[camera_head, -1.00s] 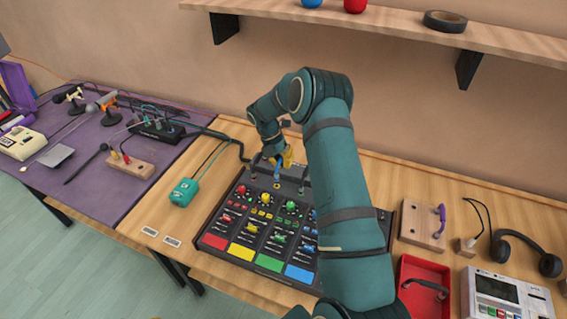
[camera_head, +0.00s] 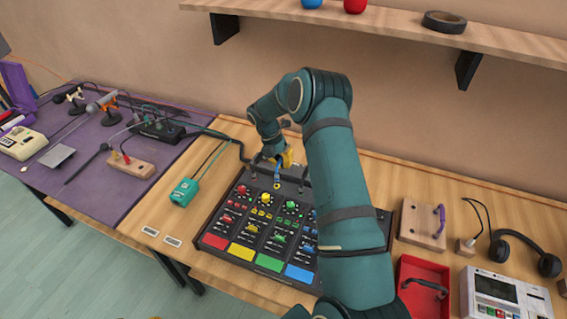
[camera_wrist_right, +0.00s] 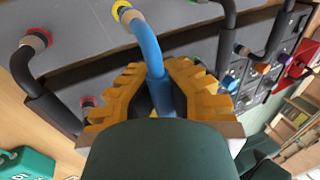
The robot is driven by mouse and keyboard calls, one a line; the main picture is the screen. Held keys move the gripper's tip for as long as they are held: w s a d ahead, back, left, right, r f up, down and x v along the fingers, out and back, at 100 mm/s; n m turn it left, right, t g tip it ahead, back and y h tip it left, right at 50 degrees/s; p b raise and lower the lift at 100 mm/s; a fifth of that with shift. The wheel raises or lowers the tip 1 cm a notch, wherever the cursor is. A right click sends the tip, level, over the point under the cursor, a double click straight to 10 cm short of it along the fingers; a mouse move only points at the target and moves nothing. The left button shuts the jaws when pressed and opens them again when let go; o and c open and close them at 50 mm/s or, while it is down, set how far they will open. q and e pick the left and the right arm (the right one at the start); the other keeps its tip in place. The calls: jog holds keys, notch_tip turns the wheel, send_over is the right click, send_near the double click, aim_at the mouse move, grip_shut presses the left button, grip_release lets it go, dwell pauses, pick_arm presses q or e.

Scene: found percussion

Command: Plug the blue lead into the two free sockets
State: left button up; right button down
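My right gripper (camera_head: 284,160) is over the back edge of the black mixer-like box (camera_head: 222,222). Its yellow fingers (camera_wrist_right: 160,85) are closed around the blue lead (camera_wrist_right: 148,45), which runs between them. One end of the lead meets a yellow-ringed socket (camera_wrist_right: 121,10) in the wrist view. I cannot tell how deep it sits. The lead's other end is hidden by the gripper. In the head view the blue lead (camera_head: 277,174) reaches down to the back panel. My left gripper is not seen.
A teal box (camera_head: 184,192) with a cable stands left of the mixer. To the right are a red tray (camera_head: 412,268), a wooden block with a purple handle (camera_head: 422,234), headphones (camera_head: 520,245) and a pale device (camera_head: 505,295). A shelf (camera_head: 390,30) hangs above.

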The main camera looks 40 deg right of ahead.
jog(key=shift+f+b, duration=0.8)
jog(key=shift+f, duration=0.8)
jog(key=shift+r, duration=0.15)
jog(key=shift+r+p, duration=0.4)
jog(key=shift+r, duration=0.05)
jog(key=shift+s, duration=0.1)
dwell(0.7)
dwell(0.9)
jog(key=shift+f+b, duration=0.35)
jog(key=shift+f, duration=0.45)
dwell(0.4)
jog(key=c, duration=1.3)
grip_release()
